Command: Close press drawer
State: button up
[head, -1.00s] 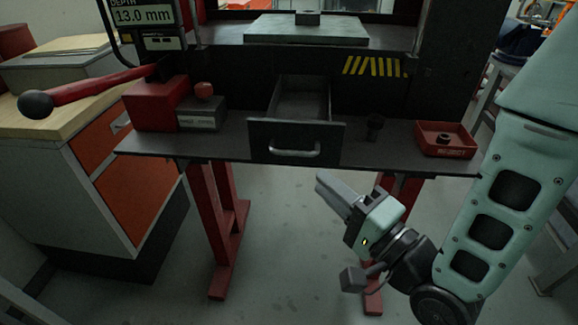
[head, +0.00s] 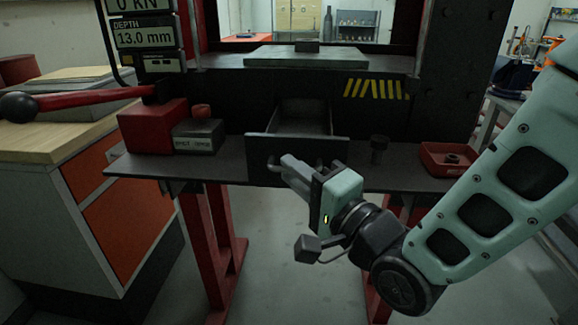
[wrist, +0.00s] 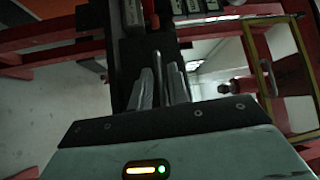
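The press drawer (head: 335,148) stands pulled out below the press table, with its dark front panel facing me and its inside partly visible. Its silver handle (head: 271,163) is mostly hidden behind my gripper (head: 287,165) in the head view. My gripper's fingertips are at the drawer front, by the handle. In the wrist view the two fingers of my gripper (wrist: 162,80) stand apart, and the handle bar (wrist: 157,60) shows between them. Whether a finger touches the bar, I cannot tell.
A red box (head: 150,128) and a grey block (head: 197,136) sit on the shelf left of the drawer. A small dark knob (head: 378,146) and a red tray (head: 450,170) are to the right. A red lever (head: 85,98) reaches out on the left.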

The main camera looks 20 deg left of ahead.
jog(key=shift+x, duration=0.9)
jog(key=shift+c, duration=0.4)
grip_shut()
jog(key=w, duration=0.3)
jog(key=w+a, duration=0.1)
jog(key=w, duration=0.2)
jog(key=w+a+b, duration=0.1)
jog(key=w, duration=0.2)
jog(key=shift+a, duration=0.15)
jog(key=shift+o, duration=0.4)
grip_release()
jog(key=shift+r, duration=0.1)
